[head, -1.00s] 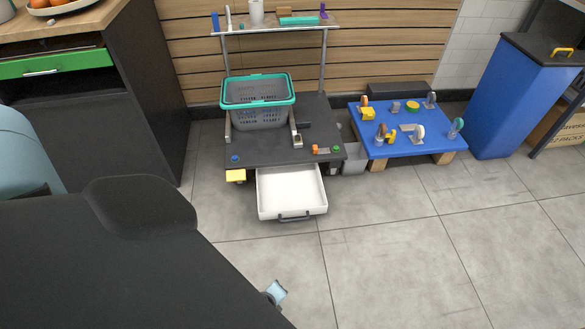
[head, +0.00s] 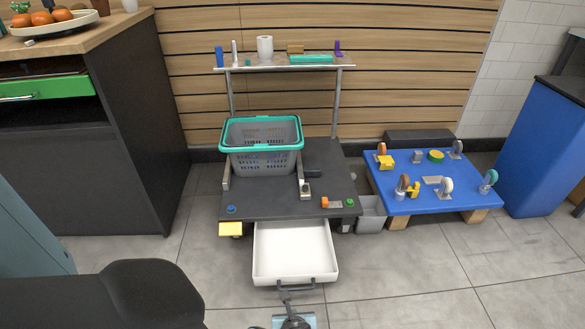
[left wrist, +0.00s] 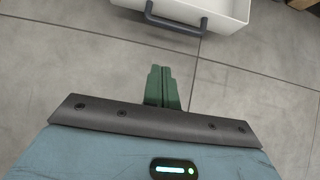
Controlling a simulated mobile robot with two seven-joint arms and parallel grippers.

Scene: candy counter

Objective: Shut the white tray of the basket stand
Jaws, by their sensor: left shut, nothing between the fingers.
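The white tray (head: 294,248) of the basket stand (head: 275,196) is pulled out toward me from under the stand's dark top. Its dark bar handle (head: 310,287) is on its front wall. In the left wrist view the tray (left wrist: 225,10) and its handle (left wrist: 175,24) show at the top edge. My left gripper (head: 285,295) is in front of the handle, low in the head view. Its green fingers (left wrist: 160,72) are shut together and empty, with floor showing between their tips and the handle in the wrist view. My right gripper is not in view.
A grey basket with a teal rim (head: 260,150) stands on the stand. A blue board with casters (head: 440,198) and a grey bin (head: 370,215) are to the right. A dark counter (head: 110,165) is at the left. The floor around the tray's front is clear.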

